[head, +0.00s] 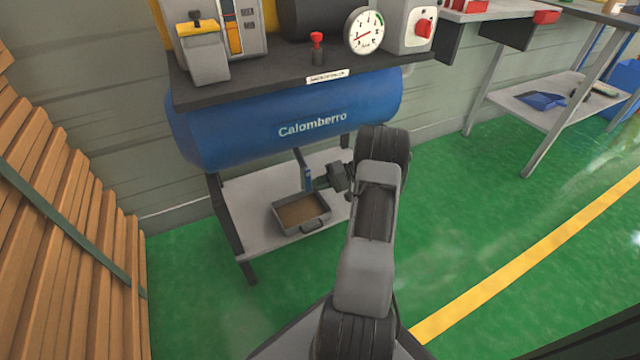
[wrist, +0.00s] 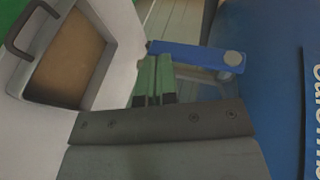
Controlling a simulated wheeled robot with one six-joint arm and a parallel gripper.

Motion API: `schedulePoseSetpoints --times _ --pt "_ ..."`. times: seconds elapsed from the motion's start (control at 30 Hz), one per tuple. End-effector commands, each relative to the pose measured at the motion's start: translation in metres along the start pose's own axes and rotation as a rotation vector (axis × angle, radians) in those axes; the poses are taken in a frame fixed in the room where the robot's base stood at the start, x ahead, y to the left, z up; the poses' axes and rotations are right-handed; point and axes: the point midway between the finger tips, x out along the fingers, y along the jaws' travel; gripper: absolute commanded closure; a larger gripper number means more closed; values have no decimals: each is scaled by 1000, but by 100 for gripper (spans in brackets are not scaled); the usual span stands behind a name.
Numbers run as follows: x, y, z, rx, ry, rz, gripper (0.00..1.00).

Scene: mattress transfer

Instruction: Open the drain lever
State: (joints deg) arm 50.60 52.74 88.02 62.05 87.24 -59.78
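The drain lever is a blue bar (wrist: 205,57) in the wrist view, with a round grey pivot at its right end. In the head view it shows as a small blue upright piece (head: 308,179) under the blue tank (head: 240,128). My gripper (wrist: 155,58) has green fingers close together, with only a thin gap and nothing visible between them. The fingertips are at the lever's free left end; whether they touch it I cannot tell. In the head view my gripper (head: 322,182) is just right of the lever, its fingers mostly hidden.
A grey tray (head: 326,225) with a brown inside stands on the light shelf (head: 255,235) below the lever; its rim and handle show in the wrist view. The dark bench top with a gauge (head: 364,31) is above the tank. Stacked wood is at left; green floor is clear at right.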

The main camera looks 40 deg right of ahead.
Motion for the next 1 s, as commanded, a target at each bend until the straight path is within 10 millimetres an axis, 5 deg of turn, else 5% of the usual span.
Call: schedulePoseSetpoints --times 0.47,1.0 --pt "-10 9 -5 -2 -8 -1 100" --pt "-101 36 -13 -4 -12 -2 100"
